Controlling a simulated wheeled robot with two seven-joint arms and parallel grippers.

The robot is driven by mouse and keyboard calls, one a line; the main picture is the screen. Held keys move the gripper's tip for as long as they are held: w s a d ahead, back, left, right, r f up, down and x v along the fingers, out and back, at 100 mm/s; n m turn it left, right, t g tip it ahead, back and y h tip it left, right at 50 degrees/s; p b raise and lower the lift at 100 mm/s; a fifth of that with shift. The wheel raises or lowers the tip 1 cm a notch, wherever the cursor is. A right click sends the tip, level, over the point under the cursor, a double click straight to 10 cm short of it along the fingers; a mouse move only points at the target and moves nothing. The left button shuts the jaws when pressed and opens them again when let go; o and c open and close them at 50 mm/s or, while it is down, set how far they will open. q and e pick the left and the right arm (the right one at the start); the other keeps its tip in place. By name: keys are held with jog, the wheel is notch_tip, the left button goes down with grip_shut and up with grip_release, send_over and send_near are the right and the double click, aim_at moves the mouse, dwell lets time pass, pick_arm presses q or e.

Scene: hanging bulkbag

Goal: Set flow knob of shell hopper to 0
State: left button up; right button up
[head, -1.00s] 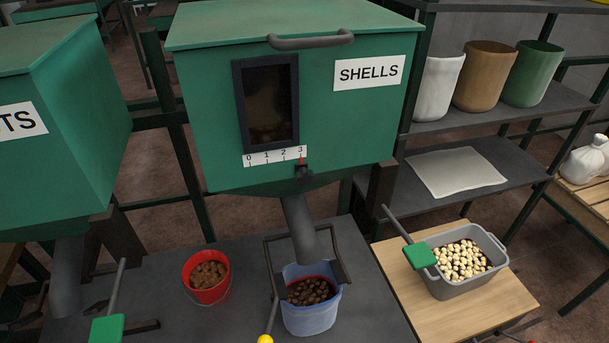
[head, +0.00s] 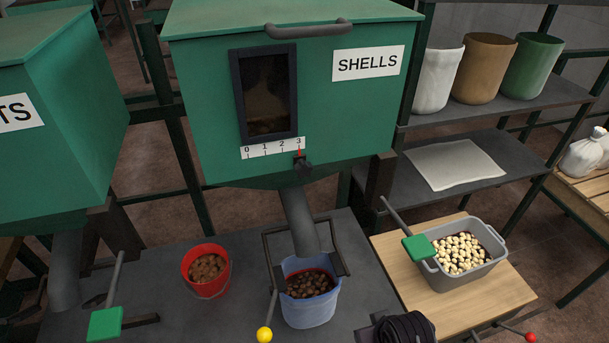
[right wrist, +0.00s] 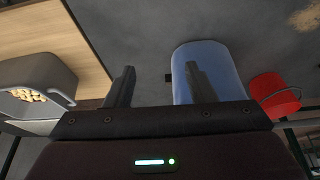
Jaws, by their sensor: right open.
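The shell hopper (head: 215,110) is a green box labelled SHELLS, with a dark window (head: 268,95). Its flow knob (head: 302,164) is small and black, below a white scale (head: 272,148) marked 0 to 3. The red pointer is at 3. A grey spout (head: 300,222) ends over a blue bucket (head: 308,312) holding brown shells. My right gripper (right wrist: 158,70) is open and empty, with the blue bucket (right wrist: 207,62) beyond its fingers in the wrist view. A dark part of my right arm shows at the head view's bottom edge, below the knob and apart from it. My left gripper is out of view.
A red bucket (head: 207,271) stands left of the blue one. A grey tub (head: 470,276) of pale pieces sits on a wooden top at right. Levers with green (head: 105,324), yellow (head: 264,335) and red (head: 531,337) ends stick up nearby. Shelves stand at right.

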jog(key=w+a+r+t+y, duration=0.1)
jog(key=w+a+r+t, duration=0.25)
jog(key=r, duration=0.55)
jog(key=m+t, duration=0.5)
jog(key=t, duration=1)
send_near(304, 174)
jog(key=w+r, duration=0.1)
jog(key=w, duration=0.1)
jog(key=shift+g, duration=0.25)
jog(key=p+x, duration=0.1)
jog(key=x, duration=0.2)
jog(key=p+x, duration=0.1)
jog(key=x, duration=0.2)
jog(key=shift+r+p, duration=0.3)
jog(key=shift+p, duration=0.1)
jog(key=shift+w+a+r, duration=0.1)
jog(key=shift+w, duration=0.45)
grip_shut()
